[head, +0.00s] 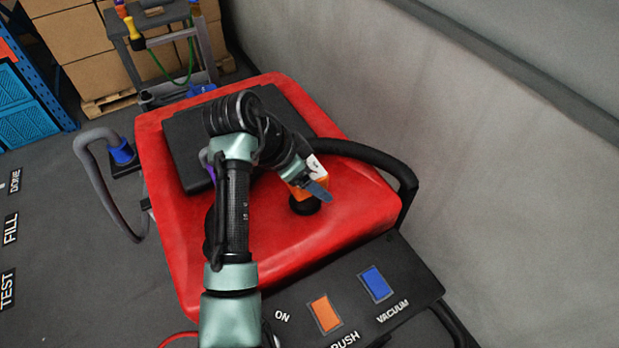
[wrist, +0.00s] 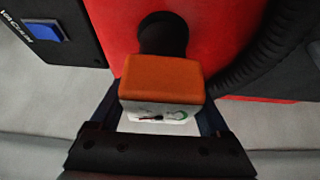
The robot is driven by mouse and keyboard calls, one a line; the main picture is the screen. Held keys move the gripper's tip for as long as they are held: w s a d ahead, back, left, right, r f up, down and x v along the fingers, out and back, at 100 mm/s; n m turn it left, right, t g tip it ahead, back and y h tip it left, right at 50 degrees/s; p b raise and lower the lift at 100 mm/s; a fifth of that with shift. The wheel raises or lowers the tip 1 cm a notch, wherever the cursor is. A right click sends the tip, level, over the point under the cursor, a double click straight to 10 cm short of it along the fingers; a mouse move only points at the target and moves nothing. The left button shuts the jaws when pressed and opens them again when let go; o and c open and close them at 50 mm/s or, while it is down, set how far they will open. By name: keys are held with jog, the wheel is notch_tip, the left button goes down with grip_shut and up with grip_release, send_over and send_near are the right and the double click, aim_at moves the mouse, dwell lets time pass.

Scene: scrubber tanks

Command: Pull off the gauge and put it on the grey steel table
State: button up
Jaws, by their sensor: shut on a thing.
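The gauge (head: 307,187) is an orange block with a white dial face. It is over a black round fitting (head: 304,206) on top of the red scrubber tank (head: 345,220). In the wrist view, the gauge (wrist: 162,78) sits between the two fingers of my gripper (wrist: 162,105), which is shut on its sides. The black fitting (wrist: 163,35) shows just beyond it; I cannot tell whether the two still touch. In the head view, my gripper (head: 313,186) partly covers the gauge. A grey metal table-like stand (head: 150,17) is at the back left.
A black hose (head: 375,155) curves close behind the gauge at the right. A black panel with orange (head: 325,313) and blue (head: 376,283) switches is at the front. A grey hose (head: 88,170) loops at left. Tools hang on the stand. A grey wall borders the right.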

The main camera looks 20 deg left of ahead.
notch_tip(320, 180, up, 9)
jog(key=shift+r+b, duration=0.15)
jog(key=shift+b, duration=0.8)
jog(key=shift+r+p, duration=1.7)
jog(key=shift+r, duration=0.15)
jog(key=shift+f, duration=0.15)
